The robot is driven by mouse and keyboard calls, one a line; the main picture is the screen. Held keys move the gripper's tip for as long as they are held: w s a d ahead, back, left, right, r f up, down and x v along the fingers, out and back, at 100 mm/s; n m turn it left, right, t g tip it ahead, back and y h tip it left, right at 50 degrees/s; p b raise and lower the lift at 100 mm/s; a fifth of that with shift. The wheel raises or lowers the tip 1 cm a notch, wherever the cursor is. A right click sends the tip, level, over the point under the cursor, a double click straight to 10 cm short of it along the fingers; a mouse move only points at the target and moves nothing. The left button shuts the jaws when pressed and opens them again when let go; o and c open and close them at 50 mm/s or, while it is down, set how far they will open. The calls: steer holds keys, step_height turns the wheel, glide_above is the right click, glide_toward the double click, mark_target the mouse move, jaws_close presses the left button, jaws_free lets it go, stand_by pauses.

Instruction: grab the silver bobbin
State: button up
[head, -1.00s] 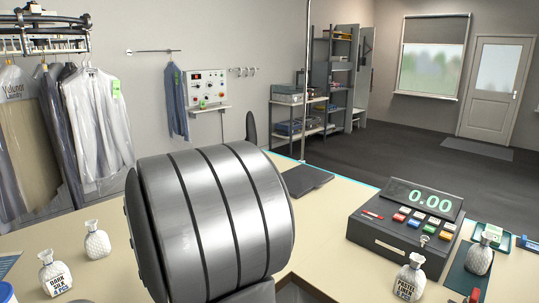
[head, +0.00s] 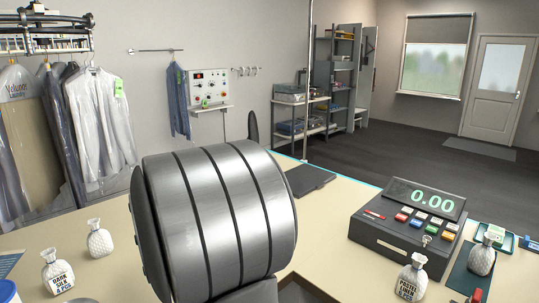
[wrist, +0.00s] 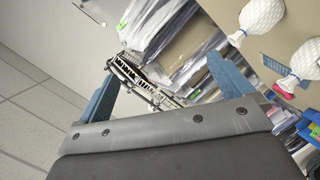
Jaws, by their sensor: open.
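I cannot make out a silver bobbin in either view. The large grey banded cylinder filling the middle of the head view appears to be part of my own arm, and it hides some of the counter. My gripper (wrist: 162,68) shows in the wrist view as two blue fingers spread wide apart, with nothing between them. Beyond the fingers are bagged garments and a rail, some distance away. The gripper is not seen in the head view.
The beige counter (head: 120,275) carries white textured bottles at left (head: 57,272) and right (head: 411,278). A cash register (head: 408,225) stands at right, and a dark flat pad (head: 309,179) lies near the far edge. Bagged garments (head: 100,120) hang at left.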

steer(key=c, duration=0.9)
steer(key=shift+a, duration=0.1)
steer(key=s+a+f+m+g+h, duration=0.1)
steer(key=s+a+f+m+g, duration=0.15)
steer(key=a, duration=0.95)
steer(key=s+a+f+m+g+h, duration=0.1)
steer(key=s+a+m+g, duration=0.15)
steer(key=a, duration=0.95)
steer(key=s+a+f+m+g+h, duration=0.1)
steer(key=s+a+f+g, duration=0.1)
steer(key=s+a, duration=0.55)
steer(key=s+a+f+g+h, duration=0.1)
steer(key=s+a, duration=0.3)
steer(key=s, duration=0.6)
steer(key=s+a+f+m+g+h, duration=0.1)
steer(key=s+a+f+g, duration=0.1)
steer(key=s+a, duration=0.45)
steer(key=x, duration=0.3)
steer(key=s+x, duration=0.1)
steer(key=x, duration=0.3)
steer(key=d+x, duration=0.1)
steer(key=x, duration=0.2)
steer(key=shift+s+a+f, duration=0.1)
steer(key=shift+s+f, duration=0.1)
steer(key=shift+f, duration=0.5)
steer(key=shift+a+x, duration=0.15)
steer(key=shift+x, duration=1.25)
steer(key=shift+a+x, duration=0.15)
steer(key=shift+x, duration=1.25)
